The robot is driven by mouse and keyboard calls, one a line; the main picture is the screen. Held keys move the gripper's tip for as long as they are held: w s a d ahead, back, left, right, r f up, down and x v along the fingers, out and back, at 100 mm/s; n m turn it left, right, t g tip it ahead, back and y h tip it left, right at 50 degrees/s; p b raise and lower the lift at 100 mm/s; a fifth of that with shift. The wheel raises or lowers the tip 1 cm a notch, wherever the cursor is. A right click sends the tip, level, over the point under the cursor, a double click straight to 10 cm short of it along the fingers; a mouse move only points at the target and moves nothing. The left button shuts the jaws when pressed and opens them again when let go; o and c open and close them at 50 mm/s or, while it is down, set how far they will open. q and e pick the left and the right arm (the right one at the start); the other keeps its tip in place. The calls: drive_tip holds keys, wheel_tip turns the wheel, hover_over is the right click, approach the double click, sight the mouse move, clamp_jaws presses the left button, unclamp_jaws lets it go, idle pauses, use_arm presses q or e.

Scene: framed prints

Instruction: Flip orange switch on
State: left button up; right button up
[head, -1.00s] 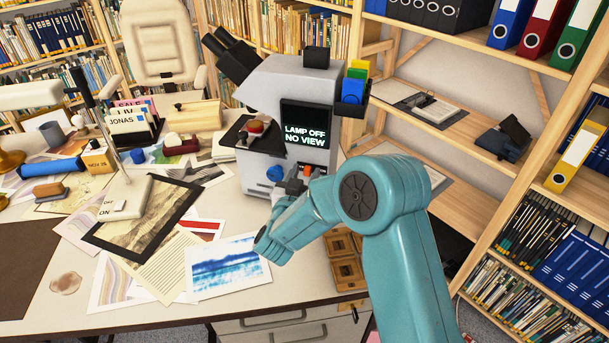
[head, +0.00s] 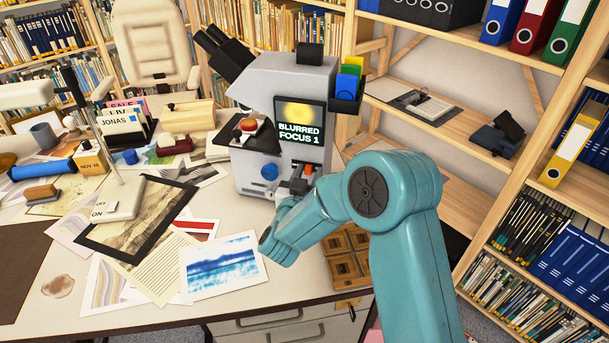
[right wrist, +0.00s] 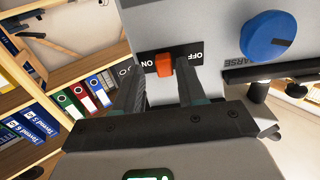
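The microscope (head: 290,80) stands on the desk, its screen (head: 299,121) lit with a yellow disc and "BLURRED FOCUS 1". The orange switch (head: 308,170) is low on its front, partly blocked by my right gripper (head: 300,180). In the right wrist view the orange switch (right wrist: 164,64) sits on a black plate (right wrist: 188,56) marked ON at left and OFF at right. My right gripper's fingers (right wrist: 160,88) are apart, one on each side below the switch in the picture. Whether a finger touches it is unclear. My left gripper is out of view.
A blue knob (right wrist: 268,37) marked COARSE is beside the switch. A red-topped stage item (head: 248,124) is on the microscope's left. A wooden compartment tray (head: 346,252) lies below my right arm. Prints (head: 222,265) cover the desk front; shelves (head: 450,180) stand at right.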

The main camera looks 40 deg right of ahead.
drive_tip(key=shift+a, duration=0.15)
drive_tip(key=b+v, duration=0.1)
drive_tip(key=v, duration=1.5)
drive_tip(key=shift+s+r, duration=0.1)
